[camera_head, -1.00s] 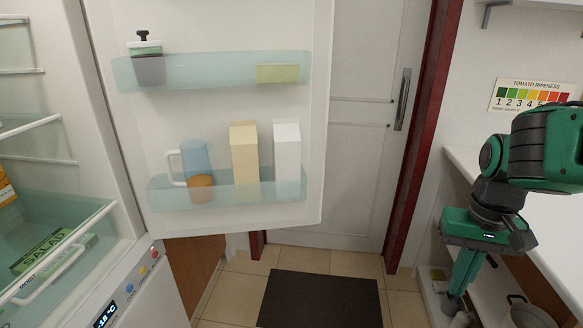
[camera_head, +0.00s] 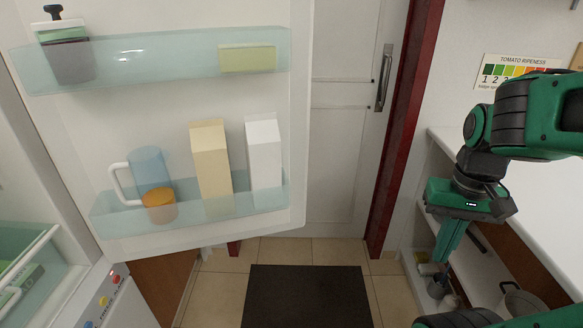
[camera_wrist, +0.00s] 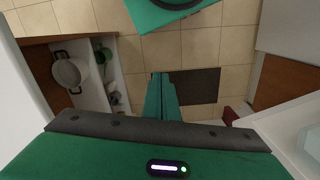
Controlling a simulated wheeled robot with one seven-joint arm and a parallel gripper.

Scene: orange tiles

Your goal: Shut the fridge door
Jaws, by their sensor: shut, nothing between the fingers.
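The fridge door (camera_head: 85,135) stands wide open on the left in the head view, its inner side facing me. Its shelves hold a jug (camera_head: 150,168), two cartons (camera_head: 211,160) and other items. The fridge body (camera_head: 40,165) shows at the left edge, with its control panel below. My gripper (camera_head: 441,260) hangs at the right, pointing down, well apart from the door. In the wrist view my gripper (camera_wrist: 161,76) has its fingers together and empty above the floor. A pale piece, perhaps the door, shows at lower right there.
A white counter (camera_head: 525,190) with shelves under it stands at the right, close to my arm. A pot (camera_head: 520,300) sits on a low shelf. A dark mat (camera_head: 306,296) lies on the tiled floor before a closed white door (camera_head: 340,150).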

